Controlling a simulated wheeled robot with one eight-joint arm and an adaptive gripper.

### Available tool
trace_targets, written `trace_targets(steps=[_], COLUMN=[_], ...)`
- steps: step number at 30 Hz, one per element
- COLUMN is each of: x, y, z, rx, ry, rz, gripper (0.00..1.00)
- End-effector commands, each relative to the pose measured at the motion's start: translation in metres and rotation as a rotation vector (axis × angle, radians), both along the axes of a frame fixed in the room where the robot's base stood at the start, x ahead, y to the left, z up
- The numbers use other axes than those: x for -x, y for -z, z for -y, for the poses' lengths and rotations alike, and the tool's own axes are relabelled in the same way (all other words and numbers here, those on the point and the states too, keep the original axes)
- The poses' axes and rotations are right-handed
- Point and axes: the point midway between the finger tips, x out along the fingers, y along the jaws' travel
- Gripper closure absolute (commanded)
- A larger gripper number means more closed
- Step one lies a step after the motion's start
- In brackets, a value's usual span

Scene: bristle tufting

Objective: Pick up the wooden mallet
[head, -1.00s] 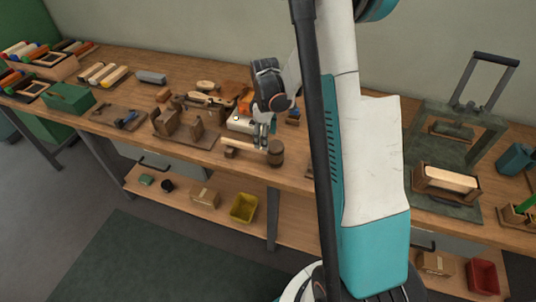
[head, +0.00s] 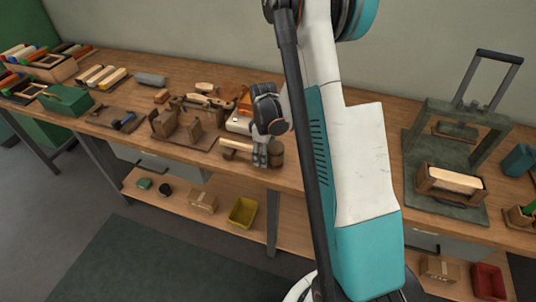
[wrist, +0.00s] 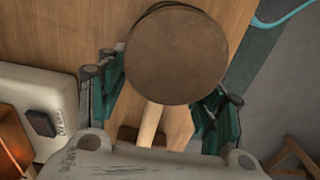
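The wooden mallet (head: 277,153) lies near the front edge of the bench, with its dark round head to the right and its pale handle (head: 236,146) to the left. The handle's far end lies by a small brown block (head: 228,154). In the wrist view the round mallet head (wrist: 177,55) fills the upper middle, and the handle runs down from it. My gripper (head: 261,160) is down at the mallet, next to its head. In the wrist view my gripper (wrist: 162,105) is open, with one finger on each side of the mallet; contact cannot be told.
A white box with a dark switch (wrist: 35,115) stands close beside my gripper. Wooden holders (head: 185,130) and a tray with small tools (head: 115,120) lie to the left. A press frame (head: 465,115) stands at the right. The bench's front edge is close by.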

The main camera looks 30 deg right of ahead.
Motion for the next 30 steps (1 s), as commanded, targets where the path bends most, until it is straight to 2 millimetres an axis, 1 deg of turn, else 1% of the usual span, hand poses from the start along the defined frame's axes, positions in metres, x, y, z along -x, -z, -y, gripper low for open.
trace_targets(steps=[1,7,8,18,22,26,30], x=[0.000,0.000,0.000,0.000,0.000,0.000,0.000], y=[0.000,0.000,0.000,-0.001,-0.004,-0.014,-0.035], z=[0.000,0.000,0.000,0.000,0.000,0.000,0.000], rx=[0.000,0.000,0.000,0.000,0.000,0.000,0.000], ry=[0.000,0.000,0.000,0.000,0.000,0.000,0.000], rz=[0.000,0.000,0.000,0.000,0.000,0.000,0.000], gripper=[0.53,0.98,1.00,1.00,1.00,1.00,1.00])
